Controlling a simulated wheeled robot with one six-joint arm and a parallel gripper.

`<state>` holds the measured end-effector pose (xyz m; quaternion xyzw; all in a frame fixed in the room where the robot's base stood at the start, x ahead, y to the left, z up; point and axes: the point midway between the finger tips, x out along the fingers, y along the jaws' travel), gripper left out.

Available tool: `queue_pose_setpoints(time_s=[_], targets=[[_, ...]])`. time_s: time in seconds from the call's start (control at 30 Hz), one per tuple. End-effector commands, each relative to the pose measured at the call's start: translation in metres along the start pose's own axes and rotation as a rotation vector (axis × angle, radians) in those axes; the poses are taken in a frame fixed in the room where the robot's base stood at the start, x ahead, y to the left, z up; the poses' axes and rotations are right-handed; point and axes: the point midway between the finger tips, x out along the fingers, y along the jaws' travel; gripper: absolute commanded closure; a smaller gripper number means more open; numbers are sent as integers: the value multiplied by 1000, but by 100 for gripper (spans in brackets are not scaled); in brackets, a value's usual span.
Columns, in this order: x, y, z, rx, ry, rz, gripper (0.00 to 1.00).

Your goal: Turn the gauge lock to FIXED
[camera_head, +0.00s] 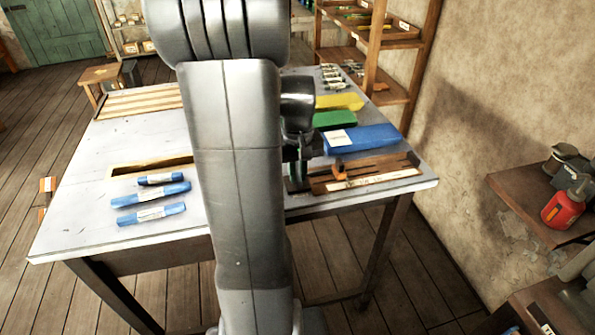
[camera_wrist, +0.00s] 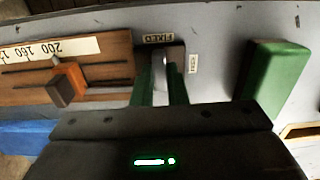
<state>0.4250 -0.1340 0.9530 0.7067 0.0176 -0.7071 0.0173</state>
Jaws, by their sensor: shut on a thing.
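The wooden gauge (camera_head: 375,172) lies on the table at the front right, with a white scale strip and a wooden sliding block (camera_wrist: 65,83). In the wrist view the gauge (camera_wrist: 110,68) is at the upper left. At its end is the gauge lock (camera_wrist: 175,52), a dark piece with a FIXED label (camera_wrist: 159,38) above it and a second, sideways label (camera_wrist: 193,63) beside it that I cannot read. My gripper (camera_wrist: 161,82) is shut on the lock, with its green fingers on either side. The fingers hide much of the lock, so I cannot tell its setting.
The table (camera_head: 75,225) holds small blue bundles (camera_head: 150,195) on the left and a blue block (camera_head: 362,138) behind the gauge. A green block (camera_wrist: 272,78) stands to the right of my gripper in the wrist view. My arm hides the table's middle.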

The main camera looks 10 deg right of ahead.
Motion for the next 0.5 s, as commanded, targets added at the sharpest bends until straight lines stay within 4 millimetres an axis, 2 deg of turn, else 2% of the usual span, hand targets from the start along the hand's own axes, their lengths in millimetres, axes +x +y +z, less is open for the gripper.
queue_pose_setpoints(time_s=[0.27, 0.3, 0.37, 0.5], targets=[[-1, 0, -1, -2, 3, 2, 100], [-1, 0, -1, -2, 3, 2, 80], [-1, 0, -1, -2, 2, 2, 68], [0, 0, 0, -1, 1, 1, 65]])
